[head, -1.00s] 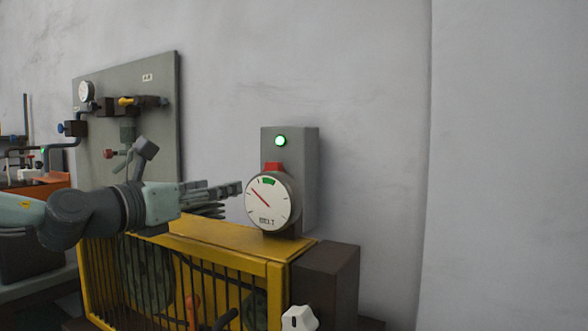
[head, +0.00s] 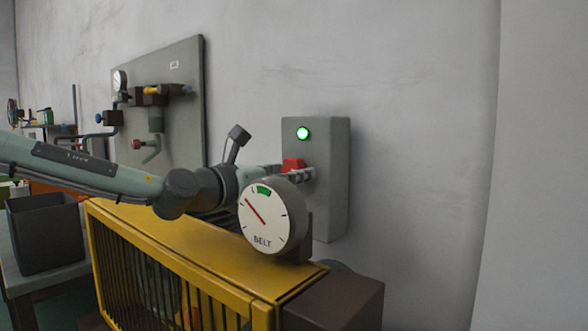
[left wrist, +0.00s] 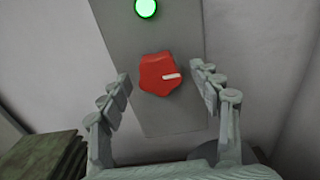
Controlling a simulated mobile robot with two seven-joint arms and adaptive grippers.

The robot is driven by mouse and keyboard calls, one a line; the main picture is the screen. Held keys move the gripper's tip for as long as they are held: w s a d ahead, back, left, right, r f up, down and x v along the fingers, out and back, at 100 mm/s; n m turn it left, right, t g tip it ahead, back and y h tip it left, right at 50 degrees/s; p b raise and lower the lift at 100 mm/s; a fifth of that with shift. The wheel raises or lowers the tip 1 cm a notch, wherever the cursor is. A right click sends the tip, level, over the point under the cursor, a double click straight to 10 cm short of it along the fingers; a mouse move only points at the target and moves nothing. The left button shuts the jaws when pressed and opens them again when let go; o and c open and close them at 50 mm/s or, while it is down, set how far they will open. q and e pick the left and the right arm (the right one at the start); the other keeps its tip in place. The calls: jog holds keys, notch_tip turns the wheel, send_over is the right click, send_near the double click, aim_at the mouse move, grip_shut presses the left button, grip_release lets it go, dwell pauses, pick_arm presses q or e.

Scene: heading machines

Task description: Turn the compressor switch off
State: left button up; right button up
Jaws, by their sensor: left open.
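The compressor switch is a red knob (left wrist: 160,74) with a white mark pointing right in the left wrist view. It sits on a grey box (head: 331,180) on the wall, below a lit green lamp (head: 303,133). In the head view the knob (head: 292,165) is partly hidden by my gripper and the gauge. My left gripper (left wrist: 163,84) is open, with one finger on each side of the knob. I cannot tell whether the fingers touch it. In the head view the gripper (head: 300,174) is at the box front, behind the gauge. My right gripper is out of view.
A round gauge marked BELT (head: 268,217) stands close in front of the box, on the yellow guard (head: 180,240). A grey panel (head: 185,120) with pipes and valves is on the wall at left. A dark bin (head: 45,235) stands at far left.

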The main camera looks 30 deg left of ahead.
pick_arm(q)
jog(key=shift+w, duration=0.95)
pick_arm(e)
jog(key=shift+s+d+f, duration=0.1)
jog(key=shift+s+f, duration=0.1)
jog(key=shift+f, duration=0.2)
pick_arm(q)
jog(key=shift+c, duration=0.4)
jog(key=c, duration=1.1)
